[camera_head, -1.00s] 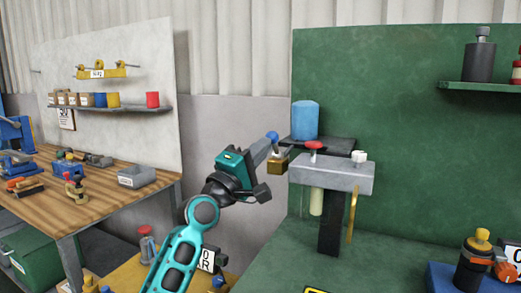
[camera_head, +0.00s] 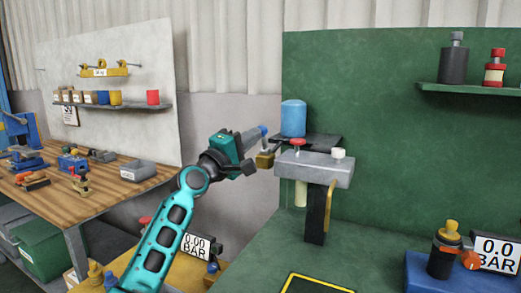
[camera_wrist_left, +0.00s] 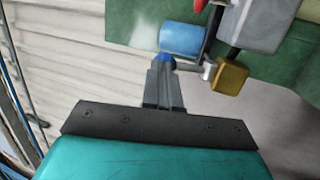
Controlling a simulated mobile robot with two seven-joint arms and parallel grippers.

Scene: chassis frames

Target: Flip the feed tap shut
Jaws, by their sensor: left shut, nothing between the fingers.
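A brass-yellow block (camera_head: 264,160) sits at the left end of a grey body (camera_head: 314,168), with a small pale fitting on it; it looks like the feed tap, but I cannot be sure. It also shows in the left wrist view (camera_wrist_left: 230,77), right of my fingers. My left gripper (camera_head: 262,131) is shut and empty, its blue tips just above and behind the block in the head view. In the left wrist view the closed fingers (camera_wrist_left: 164,68) point toward a blue cylinder (camera_wrist_left: 181,39). I cannot tell whether they touch anything. My right gripper is out of view.
A red knob (camera_head: 297,142) and a white knob (camera_head: 338,153) top the grey body. A yellow bar (camera_head: 329,205) hangs at its front. A green panel (camera_head: 420,150) stands behind. A gauge display (camera_head: 495,253) stands lower right; a wooden workbench (camera_head: 60,190) is left.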

